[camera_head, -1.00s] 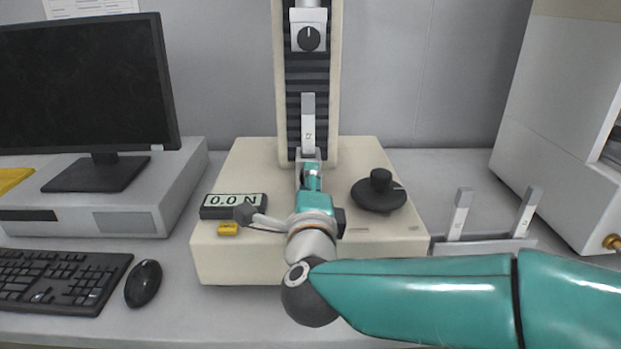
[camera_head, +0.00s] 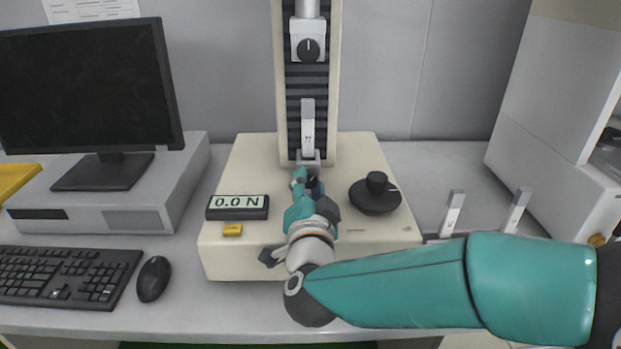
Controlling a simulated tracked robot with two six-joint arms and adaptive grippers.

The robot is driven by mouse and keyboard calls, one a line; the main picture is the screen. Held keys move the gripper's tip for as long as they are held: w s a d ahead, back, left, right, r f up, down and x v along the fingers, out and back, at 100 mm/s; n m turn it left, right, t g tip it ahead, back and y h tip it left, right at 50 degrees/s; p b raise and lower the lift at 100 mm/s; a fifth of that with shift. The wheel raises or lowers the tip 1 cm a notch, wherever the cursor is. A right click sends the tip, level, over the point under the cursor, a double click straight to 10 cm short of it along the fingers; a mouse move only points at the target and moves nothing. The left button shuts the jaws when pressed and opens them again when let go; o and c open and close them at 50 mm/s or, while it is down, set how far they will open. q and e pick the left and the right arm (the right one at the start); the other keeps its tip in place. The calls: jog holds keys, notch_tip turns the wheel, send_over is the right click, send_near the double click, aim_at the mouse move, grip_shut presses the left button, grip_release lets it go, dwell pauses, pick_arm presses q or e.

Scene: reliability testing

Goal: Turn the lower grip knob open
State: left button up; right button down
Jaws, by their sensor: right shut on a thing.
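The test machine (camera_head: 262,165) has a pale base and column. Its upper grip knob (camera_head: 308,49) is black with a white mark pointing up. A grey strip (camera_head: 308,128) stands upright in the lower grip (camera_head: 308,158), with its top free below the upper grip. My right gripper (camera_head: 307,181) is at the front of the lower grip and shut on the lower grip knob, which is mostly hidden behind the fingers and wrist. My left gripper is not in view.
A force display (camera_head: 238,207) reads 0.0 N, with a yellow button (camera_head: 232,230) below it. A black handwheel (camera_head: 375,194) sits right of my gripper. Two strips (camera_head: 453,212) stand in a rack at right. A monitor (camera_head: 90,90), keyboard (camera_head: 65,277) and mouse (camera_head: 153,279) are at left.

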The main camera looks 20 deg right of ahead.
jog(key=n, duration=0.1)
jog(key=n+p, duration=0.1)
jog(key=n, duration=0.1)
jog(key=n+p, duration=0.1)
jog(key=shift+f+n, duration=0.3)
jog(key=shift+f+n+p, duration=0.1)
jog(key=shift+n+p, duration=0.55)
jog(key=shift+n, duration=0.55)
jog(key=c, duration=1.1)
grip_release()
jog(key=o, duration=0.3)
jog(key=shift+o, duration=0.2)
jog(key=shift+r, duration=0.2)
